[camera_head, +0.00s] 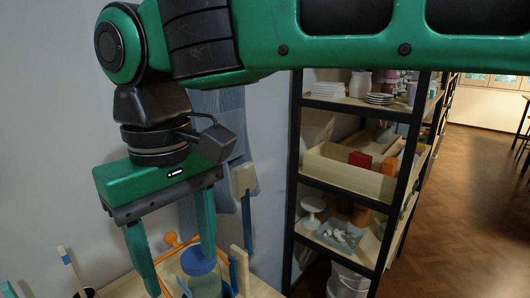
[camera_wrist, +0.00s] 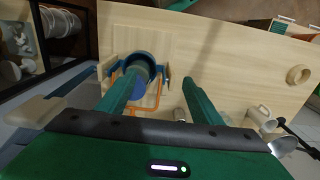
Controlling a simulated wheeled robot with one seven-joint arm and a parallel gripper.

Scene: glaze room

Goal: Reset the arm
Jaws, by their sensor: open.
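My gripper (camera_head: 181,270) hangs from the green arm at the left of the head view, fingers pointing down and spread apart. Nothing shows held between them. A blue-topped round jar (camera_head: 199,262) stands below and close to the right finger; the finger partly covers it. In the wrist view my gripper (camera_wrist: 165,78) is also open above the wooden table (camera_wrist: 215,50). A dark blue round container (camera_wrist: 143,60) lies behind the left finger there, with an orange frame beside it. I cannot tell whether the finger touches it.
A black-framed shelf (camera_head: 407,117) stands right of the arm, holding dishes, a wooden box (camera_head: 338,172) and a tray. A white bucket (camera_head: 347,283) is below. In the wrist view a wooden ring (camera_wrist: 299,75) and a white mug (camera_wrist: 261,116) are at right.

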